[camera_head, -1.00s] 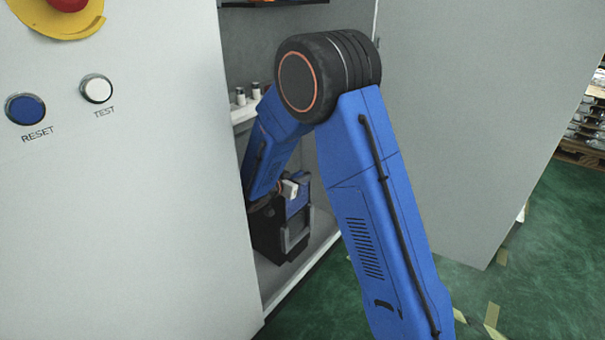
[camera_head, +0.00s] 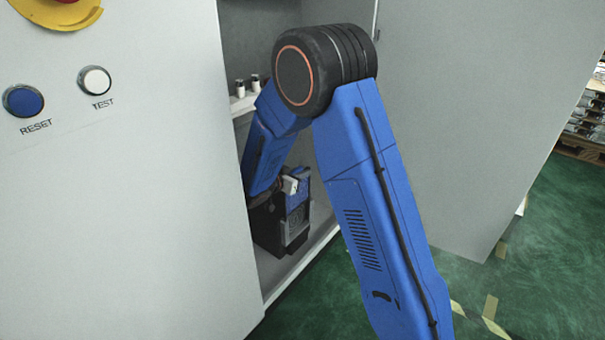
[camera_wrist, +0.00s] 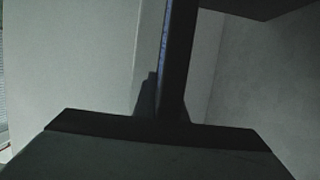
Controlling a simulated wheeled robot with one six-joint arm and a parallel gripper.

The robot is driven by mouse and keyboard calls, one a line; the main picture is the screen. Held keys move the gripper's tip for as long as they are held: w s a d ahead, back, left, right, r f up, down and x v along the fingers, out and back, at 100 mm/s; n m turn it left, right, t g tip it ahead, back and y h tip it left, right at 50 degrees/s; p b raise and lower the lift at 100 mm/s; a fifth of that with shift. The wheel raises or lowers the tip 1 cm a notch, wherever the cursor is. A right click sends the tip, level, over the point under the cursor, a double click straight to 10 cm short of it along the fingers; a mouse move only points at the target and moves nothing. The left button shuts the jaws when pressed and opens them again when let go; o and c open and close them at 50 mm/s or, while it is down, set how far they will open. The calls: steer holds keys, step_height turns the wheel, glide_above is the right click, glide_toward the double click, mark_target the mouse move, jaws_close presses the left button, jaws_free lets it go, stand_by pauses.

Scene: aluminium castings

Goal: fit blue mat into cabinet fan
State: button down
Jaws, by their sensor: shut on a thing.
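My gripper (camera_wrist: 158,108) shows at the bottom middle of the wrist view, shut on a thin upright panel seen nearly edge-on. The panel is dark with a bluish strip along its edge, and I take it for the blue mat (camera_wrist: 164,45). In the head view my arm reaches down into the open cabinet. At its end is a black boxy shape (camera_head: 268,231) with a grey front and a blue patch on top. I cannot tell how much of it is my wrist and how much the cabinet fan. Whether the mat touches the fan is hidden.
The cabinet front (camera_head: 120,200) with a blue RESET button (camera_head: 23,101) and a white TEST button (camera_head: 95,80) stands close on the left. The open door (camera_head: 470,130) bounds the right. A shelf edge with small white parts (camera_head: 240,88) is inside.

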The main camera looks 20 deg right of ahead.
mark_target(302, 199)
steer(key=shift+f, duration=6.4)
stand_by(0.6)
steer(key=shift+r, duration=0.1)
